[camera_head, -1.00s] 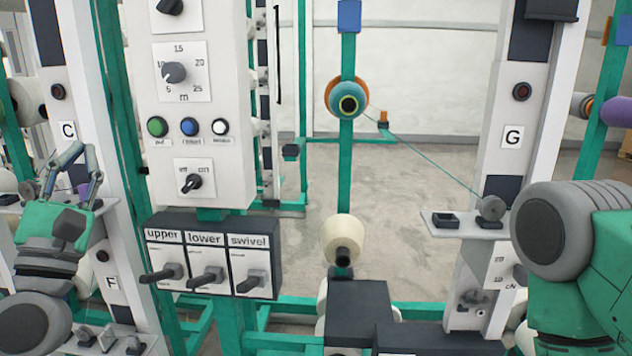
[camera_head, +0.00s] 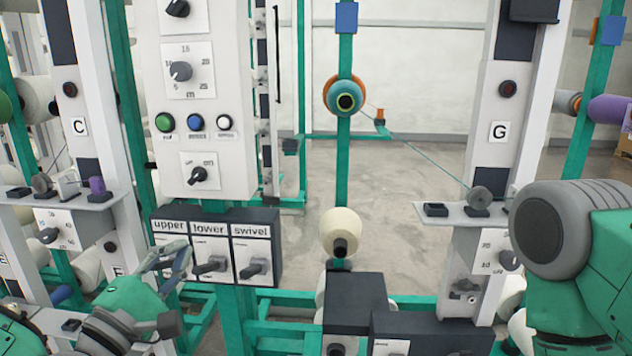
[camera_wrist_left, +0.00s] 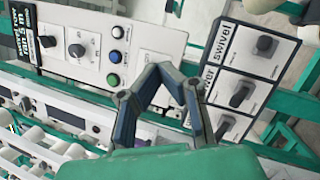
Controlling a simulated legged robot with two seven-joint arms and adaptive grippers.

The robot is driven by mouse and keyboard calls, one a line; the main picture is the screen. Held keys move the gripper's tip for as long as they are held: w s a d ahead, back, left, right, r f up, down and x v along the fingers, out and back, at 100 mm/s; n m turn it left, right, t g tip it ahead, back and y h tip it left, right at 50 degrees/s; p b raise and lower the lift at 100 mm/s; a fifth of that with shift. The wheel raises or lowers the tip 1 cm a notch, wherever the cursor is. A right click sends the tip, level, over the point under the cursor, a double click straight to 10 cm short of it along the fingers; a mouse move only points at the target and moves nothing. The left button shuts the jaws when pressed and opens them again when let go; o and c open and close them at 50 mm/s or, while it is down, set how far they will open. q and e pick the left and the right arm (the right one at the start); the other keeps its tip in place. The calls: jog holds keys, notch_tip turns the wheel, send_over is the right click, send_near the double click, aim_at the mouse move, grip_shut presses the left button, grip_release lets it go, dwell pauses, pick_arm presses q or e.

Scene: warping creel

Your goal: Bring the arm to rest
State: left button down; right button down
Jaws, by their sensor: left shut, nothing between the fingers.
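My left gripper (camera_head: 182,252) is low at the left in the head view, in front of the "upper" part of the switch box (camera_head: 215,246). Its fingers are closed together with nothing between them. In the left wrist view, my left gripper (camera_wrist_left: 164,72) shows its bent fingers meeting between the control panel and the switch box (camera_wrist_left: 238,85). It looks apart from both, though the exact gap is hard to judge. A green and grey link of my other arm fills the right side of the head view; the right gripper is out of view.
The control panel (camera_head: 203,95) with knobs and coloured buttons rises above the switch box. Posts C (camera_head: 79,126) and G (camera_head: 499,131) carry small shelves. A yarn runs from the teal and orange bobbin (camera_head: 345,97) to post G. Dark boxes (camera_head: 356,300) stand low at centre.

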pick_arm(q)
jog(key=s+d+f+m+g, duration=0.2)
jog(key=s+f+m+g, duration=0.2)
jog(key=f, duration=0.5)
jog(key=s+d+f+m+g+y, duration=0.1)
jog(key=s+f+m+g, duration=0.3)
jog(key=f, duration=0.5)
jog(key=s+d+f+m+g, duration=0.25)
jog(key=s+f+g, duration=0.2)
jog(key=f, duration=0.45)
jog(key=s+a+f+m+g+y, duration=0.3)
jog(key=s+a+f+m, duration=0.1)
jog(key=s, duration=0.4)
jog(key=s+a+f+m+g+y, duration=0.2)
jog(key=s+a+f+m+g, duration=0.1)
jog(key=s+a+f, duration=0.3)
jog(key=s+a+m, duration=0.1)
jog(key=s+a, duration=0.1)
jog(key=s, duration=0.1)
jog(key=shift+s+a+f+m+g+y, duration=0.25)
jog(key=shift+f+m+g+y, duration=0.1)
jog(key=shift+f+y, duration=0.05)
jog(key=shift+w, duration=0.1)
